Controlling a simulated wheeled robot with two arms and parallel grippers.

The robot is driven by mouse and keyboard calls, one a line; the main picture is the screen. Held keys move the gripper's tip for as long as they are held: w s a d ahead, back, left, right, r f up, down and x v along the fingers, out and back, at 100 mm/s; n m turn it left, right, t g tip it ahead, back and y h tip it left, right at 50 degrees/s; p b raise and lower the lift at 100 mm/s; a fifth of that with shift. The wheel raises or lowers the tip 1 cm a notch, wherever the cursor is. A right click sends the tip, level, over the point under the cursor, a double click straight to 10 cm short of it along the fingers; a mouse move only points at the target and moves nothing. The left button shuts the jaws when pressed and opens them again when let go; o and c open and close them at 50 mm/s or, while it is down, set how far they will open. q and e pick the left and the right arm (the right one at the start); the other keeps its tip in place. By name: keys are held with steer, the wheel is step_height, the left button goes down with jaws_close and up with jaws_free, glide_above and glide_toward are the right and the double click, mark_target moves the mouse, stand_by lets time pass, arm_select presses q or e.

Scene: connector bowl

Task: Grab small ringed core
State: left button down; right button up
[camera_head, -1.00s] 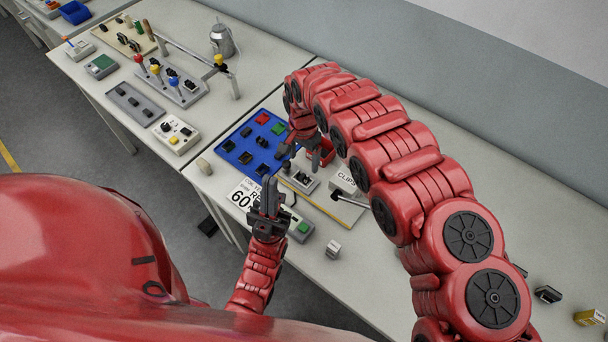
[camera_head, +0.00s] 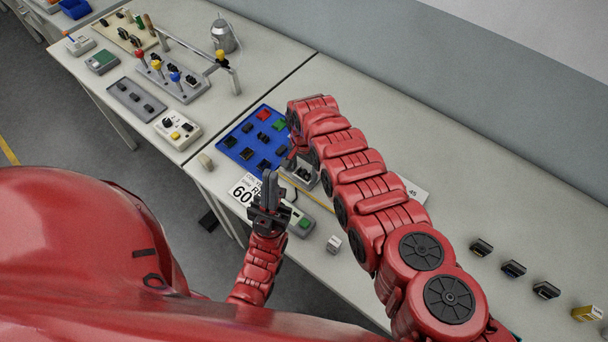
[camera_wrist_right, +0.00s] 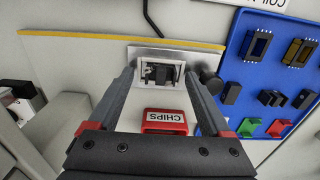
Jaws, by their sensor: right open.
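My right gripper (camera_wrist_right: 160,76) is open in the right wrist view. Its fingers are on either side of a small grey holder (camera_wrist_right: 139,54) with a dark part (camera_wrist_right: 160,72) in it. I cannot tell whether the fingers are level with it or above it. Rings on the dark part cannot be made out, so I cannot say it is the small ringed core.
A blue tray (camera_head: 235,146) with several small parts lies beside the holder; it also shows in the wrist view (camera_wrist_right: 235,72). A dark round knob (camera_wrist_right: 211,82) is close to one finger. A red CHIPS bin (camera_wrist_right: 165,121) lies between the fingers, nearer the palm.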

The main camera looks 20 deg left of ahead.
jaws_close()
stand_by(0.5)
steer(key=shift+w, duration=0.1)
